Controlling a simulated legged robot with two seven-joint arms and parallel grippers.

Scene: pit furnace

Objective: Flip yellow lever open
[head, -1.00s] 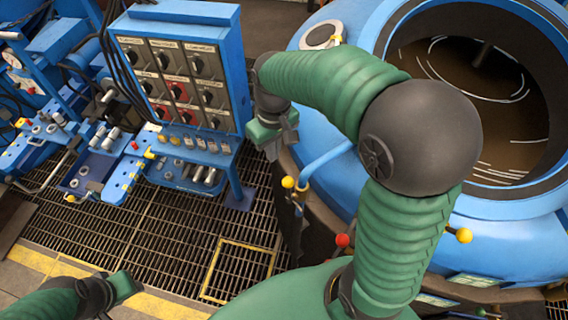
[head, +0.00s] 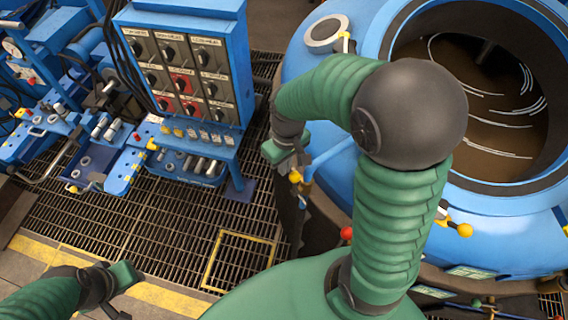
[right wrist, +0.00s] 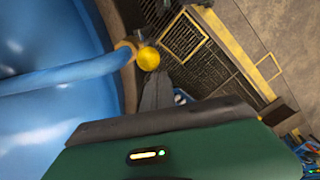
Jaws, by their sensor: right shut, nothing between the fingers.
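A yellow ball knob (head: 295,176) of a lever sits at the left side of the blue furnace (head: 315,165), at the end of a blue bar. In the right wrist view the yellow knob (right wrist: 148,58) is just beyond my fingertips, beside an orange collar; I cannot tell whether they touch. My right gripper (head: 300,160) is shut and empty, right above the knob in the head view; its dark fingers (right wrist: 157,88) show close together in the right wrist view. My left gripper (head: 118,300) is low at the left, far from the lever; its fingers are unclear.
A red knob (head: 346,232) and another yellow knob (head: 465,230) are on the furnace's near side. A blue control box (head: 185,75) with several switches stands at the left. Grated floor (head: 190,225) lies between it and the furnace. The furnace mouth is open.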

